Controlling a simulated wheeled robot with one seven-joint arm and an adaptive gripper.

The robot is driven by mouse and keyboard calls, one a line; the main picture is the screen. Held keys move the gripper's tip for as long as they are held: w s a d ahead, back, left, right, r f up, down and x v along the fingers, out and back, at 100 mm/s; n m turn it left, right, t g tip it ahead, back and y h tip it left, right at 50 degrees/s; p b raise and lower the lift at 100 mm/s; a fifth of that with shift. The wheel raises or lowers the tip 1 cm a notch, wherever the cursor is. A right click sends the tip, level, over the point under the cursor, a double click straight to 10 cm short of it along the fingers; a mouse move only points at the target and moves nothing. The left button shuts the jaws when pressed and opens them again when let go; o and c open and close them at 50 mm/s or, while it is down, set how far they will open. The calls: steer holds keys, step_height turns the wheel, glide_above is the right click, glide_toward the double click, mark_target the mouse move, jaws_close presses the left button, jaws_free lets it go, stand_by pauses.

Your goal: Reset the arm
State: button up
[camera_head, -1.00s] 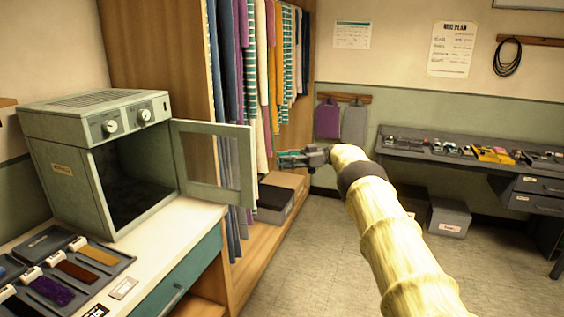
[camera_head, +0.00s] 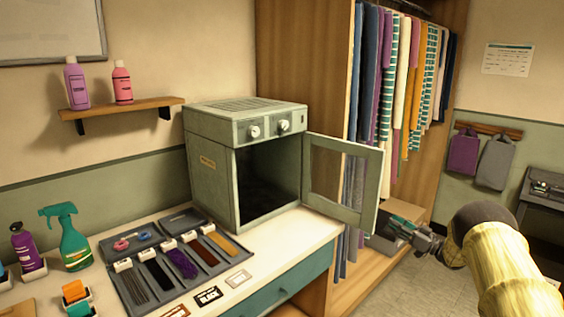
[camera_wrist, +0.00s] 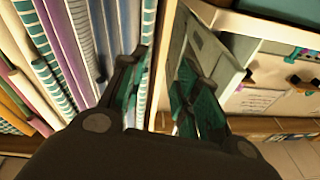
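My arm with its yellow sleeve reaches in from the right of the head view. My gripper (camera_head: 408,232) is at its end, beyond the open door of the grey-green cabinet (camera_head: 222,180) and low in front of the wardrobe. In the wrist view, its two dark fingers with teal pads (camera_wrist: 163,85) stand apart, with nothing held between them. The gripper appears clear of the door and the clothes, though the exact gaps are hard to judge.
The cabinet door (camera_head: 375,190) stands open toward my gripper. Hanging clothes (camera_head: 385,90) fill the wardrobe behind. Open floor lies at the lower right.

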steer(key=s+a+f+m+t+h, duration=0.1)
steer(key=s+a+f+m+h, duration=0.15)
steer(key=f, duration=0.35)
steer(key=s+a+f+m+h, duration=0.1)
steer(key=s+f+m+h, duration=0.2)
steer(key=f, duration=0.4)
steer(key=s+a+f+m+t+h, duration=0.1)
steer(key=s+a+f+m+h, duration=0.1)
steer(key=s+f+h, duration=0.3)
steer(key=s+a+f+m+g+h, duration=0.15)
steer(key=s+a+f+g, duration=0.3)
steer(key=s+f, duration=0.95)
steer(key=s+a+g+h, duration=0.1)
steer(key=s+a+g, duration=0.2)
steer(key=s, duration=1.2)
steer(key=s+a+g, duration=0.3)
steer(key=s+g, duration=0.1)
steer(key=s, duration=1.1)
steer(key=s+a+g+h, duration=0.1)
steer(key=s+a+g, duration=0.3)
steer(key=s, duration=1.2)
steer(key=shift+r+n+h, duration=0.3)
steer(key=shift+r+n, duration=0.1)
steer(key=shift+r, duration=0.05)
